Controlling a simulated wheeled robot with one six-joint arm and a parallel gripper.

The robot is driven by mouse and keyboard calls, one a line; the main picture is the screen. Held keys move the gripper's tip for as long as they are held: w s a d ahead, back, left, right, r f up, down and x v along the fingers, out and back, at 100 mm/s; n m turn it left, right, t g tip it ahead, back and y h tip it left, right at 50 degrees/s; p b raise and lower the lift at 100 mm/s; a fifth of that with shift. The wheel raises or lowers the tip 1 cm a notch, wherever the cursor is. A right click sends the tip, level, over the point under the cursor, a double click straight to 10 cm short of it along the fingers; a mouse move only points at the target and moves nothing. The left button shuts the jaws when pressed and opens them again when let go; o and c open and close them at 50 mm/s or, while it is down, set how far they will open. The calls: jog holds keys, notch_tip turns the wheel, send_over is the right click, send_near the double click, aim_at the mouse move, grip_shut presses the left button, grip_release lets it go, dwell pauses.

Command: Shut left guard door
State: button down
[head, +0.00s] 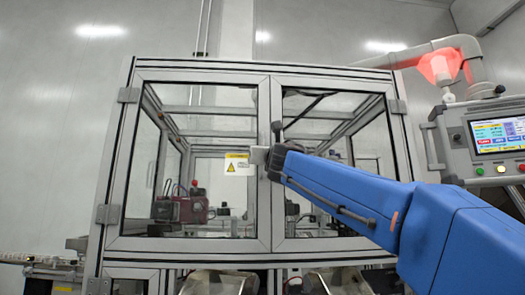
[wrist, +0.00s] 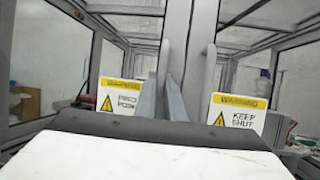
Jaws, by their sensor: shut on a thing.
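The left guard door (head: 264,215) is a grey-framed clear panel hinged at its left side. It looks flush or nearly flush with the right guard door (head: 277,222); a small gap cannot be ruled out. A yellow and white warning label (head: 237,164) is on the left door near its inner edge. My gripper (head: 263,157) is at the inner edges of the doors, about mid-height, at the end of my blue arm. In the wrist view, my gripper (wrist: 176,88) has its grey fingers close together around a door handle, which they mostly hide.
A second warning label (wrist: 237,113) reads "KEEP SHUT" in the wrist view. A control panel (head: 497,133) with a screen and buttons stands at the right, below a red-lit lamp (head: 440,66). Red equipment (head: 181,209) is behind the left door. Metal trays (head: 220,283) are below the doors.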

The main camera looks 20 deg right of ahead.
jog(key=shift+w+d+f, duration=0.1)
jog(key=shift+w+f, duration=0.05)
jog(key=shift+w, duration=0.1)
jog(key=c, duration=2.1)
grip_release()
jog(key=shift+s+f, duration=0.3)
jog(key=shift+s, duration=0.1)
jog(key=v, duration=1.6)
jog(key=shift+s+a+r, duration=0.2)
jog(key=shift+s+a, duration=0.05)
jog(key=shift+s, duration=0.2)
